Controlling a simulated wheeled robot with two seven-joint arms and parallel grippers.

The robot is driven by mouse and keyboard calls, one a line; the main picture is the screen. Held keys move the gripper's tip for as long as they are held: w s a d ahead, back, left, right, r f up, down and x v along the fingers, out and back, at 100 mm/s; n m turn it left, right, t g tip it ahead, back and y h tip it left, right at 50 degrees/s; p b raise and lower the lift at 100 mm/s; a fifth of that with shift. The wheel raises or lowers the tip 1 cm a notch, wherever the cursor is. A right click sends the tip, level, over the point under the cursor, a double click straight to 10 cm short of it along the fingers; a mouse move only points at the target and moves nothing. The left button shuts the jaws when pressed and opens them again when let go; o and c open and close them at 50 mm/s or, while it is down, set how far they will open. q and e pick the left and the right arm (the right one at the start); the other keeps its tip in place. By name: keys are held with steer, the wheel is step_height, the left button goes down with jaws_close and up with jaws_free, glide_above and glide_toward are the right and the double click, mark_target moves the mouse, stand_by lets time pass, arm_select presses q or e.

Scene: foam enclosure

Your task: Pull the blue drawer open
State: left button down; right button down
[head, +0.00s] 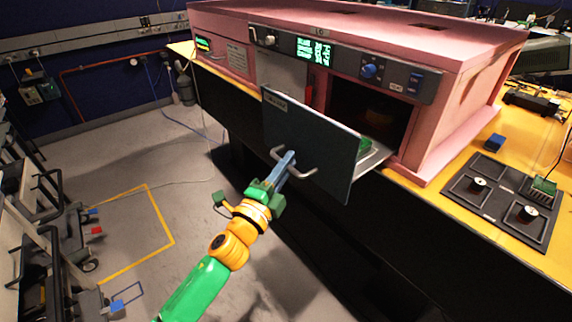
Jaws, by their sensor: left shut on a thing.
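The drawer's dark blue-grey front panel (325,140) stands well out from the pink enclosure (440,50), at the middle of the head view. A metal tray (372,163) shows behind the panel's right side, with part of a green item on it. The panel carries a pale bar handle (300,172). My left gripper (286,164) reaches up from the lower left and is shut on the handle. The opening behind the panel is dark inside. The panel hides most of the tray. My right gripper is not in view.
A yellow bench (470,205) carries the enclosure. A trolley (50,215) stands at the left. The grey floor (190,185) between trolley and bench is mostly clear.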

arm_select(q)
steer(key=c, duration=0.9)
jaws_free()
steer(key=shift+w+a, duration=0.1)
steer(key=v, duration=0.7)
